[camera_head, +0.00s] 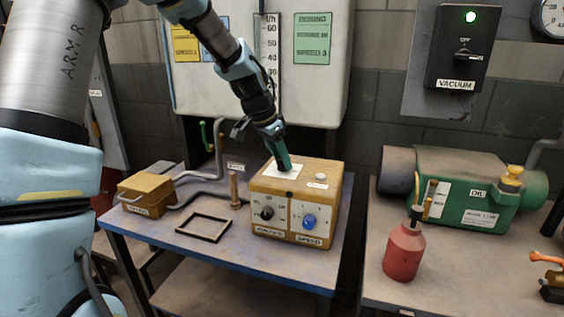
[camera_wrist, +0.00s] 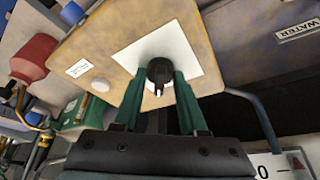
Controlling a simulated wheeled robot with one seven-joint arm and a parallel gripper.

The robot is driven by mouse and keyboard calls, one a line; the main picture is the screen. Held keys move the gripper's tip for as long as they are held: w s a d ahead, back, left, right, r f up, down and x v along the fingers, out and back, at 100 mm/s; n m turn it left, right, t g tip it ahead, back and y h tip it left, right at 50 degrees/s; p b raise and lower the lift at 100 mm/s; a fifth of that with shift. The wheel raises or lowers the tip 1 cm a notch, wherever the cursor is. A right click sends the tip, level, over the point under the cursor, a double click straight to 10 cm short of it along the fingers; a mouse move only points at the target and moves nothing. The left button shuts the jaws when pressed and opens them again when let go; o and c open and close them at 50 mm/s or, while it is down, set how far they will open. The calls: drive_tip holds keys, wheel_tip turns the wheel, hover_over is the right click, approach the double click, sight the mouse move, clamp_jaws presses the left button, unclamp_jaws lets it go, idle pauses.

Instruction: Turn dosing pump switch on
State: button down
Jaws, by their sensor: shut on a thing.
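The dosing pump looks to be the tan box (camera_head: 270,182) on the blue-framed table. Its front panel carries a black knob (camera_head: 267,213) and a blue knob (camera_head: 309,221) above a "SPEED" label. A white square plate (camera_wrist: 190,52) lies on its top face, with a black round knob (camera_wrist: 158,70) standing on it. My gripper (camera_head: 285,167) reaches down to this plate from above. In the wrist view its green fingers (camera_wrist: 160,88) are shut on the black top knob, one on each side. The knob is hidden behind the fingers in the head view.
A white round button (camera_head: 321,176) sits on the box top, right of my gripper. A black frame (camera_head: 203,228) and an upright post (camera_head: 234,190) stand left of the box. A red bottle (camera_head: 404,252) and green pump (camera_head: 465,190) are on the right bench.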

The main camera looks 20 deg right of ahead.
drive_tip(key=m, duration=0.2)
drive_tip(key=m+g+p, duration=0.2)
drive_tip(key=m, duration=0.1)
drive_tip(key=shift+w+r+m, duration=0.1)
drive_tip(key=shift+w+m, duration=0.15)
drive_tip(key=shift+m, duration=0.05)
drive_tip(key=m+g+p, duration=0.1)
drive_tip(key=m, duration=0.1)
drive_tip(key=m+y+p, duration=0.1)
drive_tip(key=m, duration=0.1)
drive_tip(key=shift+m+g, duration=0.4)
drive_tip(key=shift+c, duration=2.3)
unclamp_jaws()
drive_tip(key=shift+w, duration=0.1)
drive_tip(key=b+v, duration=0.2)
drive_tip(key=v, duration=0.8)
drive_tip(key=shift+r+b, duration=0.25)
drive_tip(key=shift+b, duration=0.05)
